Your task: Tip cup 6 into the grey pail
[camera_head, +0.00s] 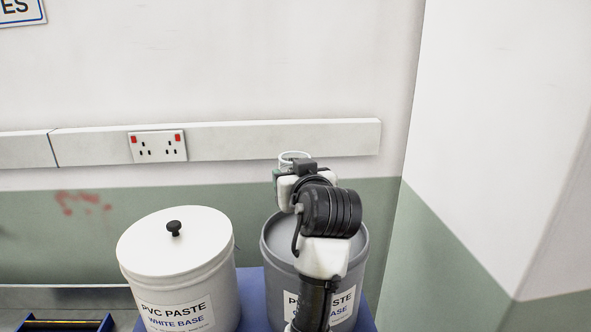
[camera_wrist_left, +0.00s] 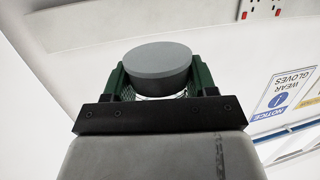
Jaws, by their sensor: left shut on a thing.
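My left gripper (camera_head: 293,170) is shut on a small cup (camera_head: 294,156), held high in front of the wall. In the head view the cup's pale round rim shows above the gripper. In the left wrist view the cup (camera_wrist_left: 158,62) sits between the green fingers and shows a grey round face. No number is readable on it. The grey pail (camera_head: 275,262) stands below on a blue surface, labelled PVC PASTE. My arm hides much of its top and label. The cup appears above and behind the pail's rim, clear of it. My right gripper is not in view.
A white pail (camera_head: 180,265) with a lid and black knob stands left of the grey pail. A blue bin (camera_head: 65,324) is at the lower left. The wall carries trunking (camera_head: 270,139) and a socket plate (camera_head: 157,146). A wall corner rises at the right.

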